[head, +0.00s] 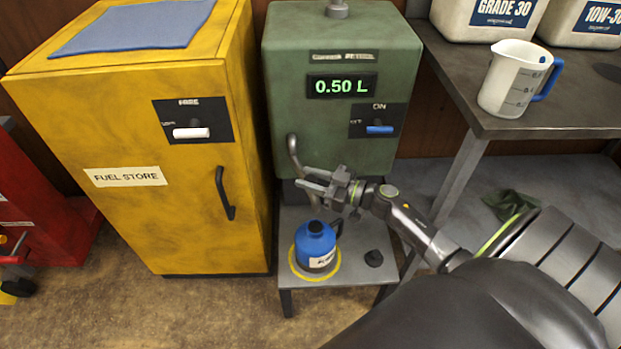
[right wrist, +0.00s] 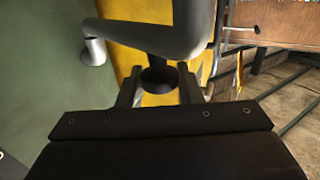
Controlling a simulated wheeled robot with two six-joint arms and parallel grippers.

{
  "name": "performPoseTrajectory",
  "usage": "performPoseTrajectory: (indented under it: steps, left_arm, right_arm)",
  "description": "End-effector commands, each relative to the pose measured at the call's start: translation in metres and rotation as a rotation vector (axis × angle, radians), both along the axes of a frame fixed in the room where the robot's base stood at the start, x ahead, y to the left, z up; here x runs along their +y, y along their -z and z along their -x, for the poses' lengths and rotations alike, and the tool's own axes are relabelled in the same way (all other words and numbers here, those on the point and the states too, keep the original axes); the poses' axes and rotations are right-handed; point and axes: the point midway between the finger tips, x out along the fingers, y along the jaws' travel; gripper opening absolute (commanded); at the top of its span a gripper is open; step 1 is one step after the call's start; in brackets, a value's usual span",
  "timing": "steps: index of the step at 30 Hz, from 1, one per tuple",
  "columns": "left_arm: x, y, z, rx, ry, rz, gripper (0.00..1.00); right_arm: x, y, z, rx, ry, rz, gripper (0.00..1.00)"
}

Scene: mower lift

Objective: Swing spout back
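The grey curved spout (head: 293,150) comes out of the front of the green petrol dispenser (head: 340,130) and bends down above the blue fuel can (head: 315,243). The can stands upright inside a yellow ring on a low grey stand (head: 350,230). My right gripper (head: 308,180) is beside the spout, above the can, and overlaps it in the head view. The right wrist view shows the spout (right wrist: 160,35) just past my fingers (right wrist: 160,88), which stand apart with a gap between them. Contact cannot be told. My left gripper is not in view.
The yellow fuel store cabinet (head: 140,130) with a black handle (head: 225,193) stands close on the left. A dark cap (head: 374,258) lies on the stand. A bench (head: 560,110) with a measuring jug (head: 515,80) is at right. The dispenser display reads 0.50 L.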

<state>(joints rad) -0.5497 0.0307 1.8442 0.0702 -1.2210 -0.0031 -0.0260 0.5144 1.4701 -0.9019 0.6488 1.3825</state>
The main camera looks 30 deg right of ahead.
Motion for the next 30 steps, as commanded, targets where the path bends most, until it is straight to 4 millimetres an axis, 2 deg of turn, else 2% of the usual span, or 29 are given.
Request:
performPoseTrajectory:
  steps: [1,3,4,14,18,30]
  left_arm:
    - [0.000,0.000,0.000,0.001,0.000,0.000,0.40]
    - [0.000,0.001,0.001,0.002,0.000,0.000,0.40]
    - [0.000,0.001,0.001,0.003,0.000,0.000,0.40]
    - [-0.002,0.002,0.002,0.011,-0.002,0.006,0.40]
    - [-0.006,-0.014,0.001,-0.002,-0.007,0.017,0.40]
    - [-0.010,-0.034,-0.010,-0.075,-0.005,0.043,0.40]
  right_arm:
    - [0.000,0.000,0.000,0.000,-0.001,0.000,0.10]
    - [0.000,0.000,0.000,0.000,-0.001,0.000,0.01]
    - [0.000,0.000,0.000,0.000,-0.001,0.000,0.00]
    - [-0.005,0.002,0.001,0.003,-0.034,0.003,0.00]
    - [-0.013,0.003,0.001,0.002,-0.093,0.004,0.00]
    - [-0.034,0.004,0.002,0.000,-0.253,0.003,0.00]
